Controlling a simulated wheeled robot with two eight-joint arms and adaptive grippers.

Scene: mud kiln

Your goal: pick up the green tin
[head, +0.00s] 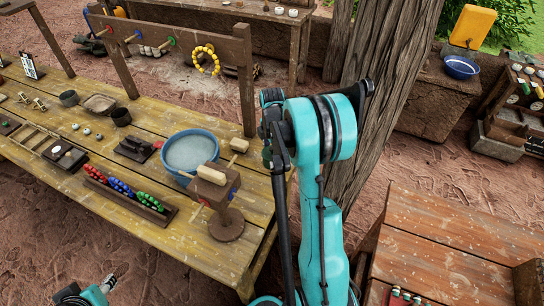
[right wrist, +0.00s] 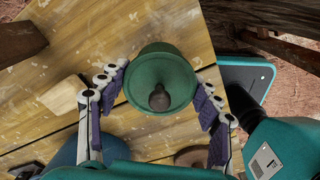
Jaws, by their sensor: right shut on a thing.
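In the head view my right arm hides most of this gripper. The end of my left arm (head: 100,290) shows at the lower left edge; its fingers are too small to read.
The wooden table (head: 130,215) carries a blue basin (head: 190,152), a wooden stand (head: 226,228), a rack of coloured beads (head: 130,195) and small pots. A post and rail frame (head: 245,80) rises behind. A thick trunk (head: 385,90) stands right of my arm.

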